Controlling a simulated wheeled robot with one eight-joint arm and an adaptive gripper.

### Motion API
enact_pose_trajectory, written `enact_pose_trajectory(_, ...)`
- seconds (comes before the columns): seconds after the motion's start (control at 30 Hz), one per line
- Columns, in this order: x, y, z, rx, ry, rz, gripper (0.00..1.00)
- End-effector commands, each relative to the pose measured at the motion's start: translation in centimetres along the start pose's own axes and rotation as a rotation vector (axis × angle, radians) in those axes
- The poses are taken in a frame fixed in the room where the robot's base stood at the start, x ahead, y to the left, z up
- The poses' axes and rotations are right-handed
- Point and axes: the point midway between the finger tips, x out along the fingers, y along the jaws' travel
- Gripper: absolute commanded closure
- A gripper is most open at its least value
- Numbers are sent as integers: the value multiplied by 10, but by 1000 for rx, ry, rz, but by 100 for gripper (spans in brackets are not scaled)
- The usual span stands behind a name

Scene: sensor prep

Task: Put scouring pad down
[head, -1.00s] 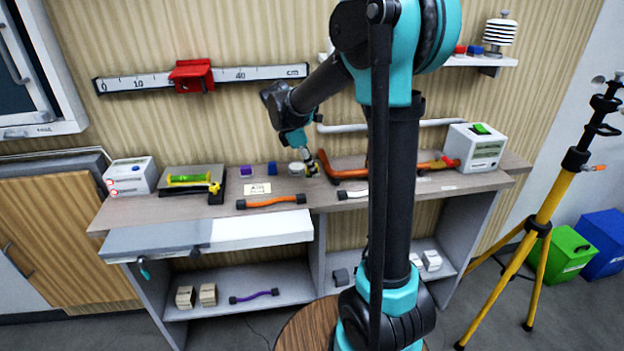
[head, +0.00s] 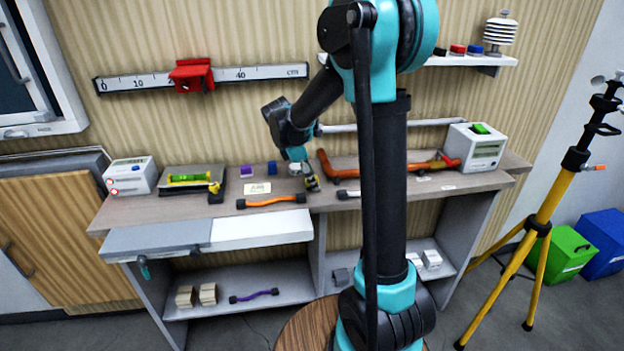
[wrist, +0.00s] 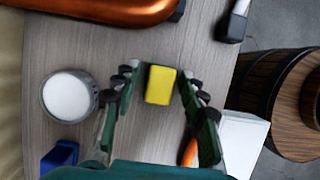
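The scouring pad (wrist: 160,85) is a small yellow block. I cannot tell whether the pad touches the bench top. The workbench (head: 225,207) has a grey-brown wooden top.
A round white-topped tin (wrist: 69,96) and a blue block (wrist: 60,156) lie left of the pad in the wrist view. An orange pipe (wrist: 95,8) lies beyond it. An orange-handled strap (head: 270,201) lies near the front edge. Bare bench surrounds the pad.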

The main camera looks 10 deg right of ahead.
Motion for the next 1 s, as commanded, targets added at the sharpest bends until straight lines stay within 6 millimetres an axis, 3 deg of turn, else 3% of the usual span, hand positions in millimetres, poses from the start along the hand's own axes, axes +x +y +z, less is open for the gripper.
enact_pose_trajectory(0.3,-1,0,0,0,0,0,53)
enact_pose_trajectory(0.43,-11,0,1,-1,0,0,53)
enact_pose_trajectory(0.8,-83,0,1,-1,0,1,53)
enact_pose_trajectory(1.0,-112,0,1,-1,0,0,53)
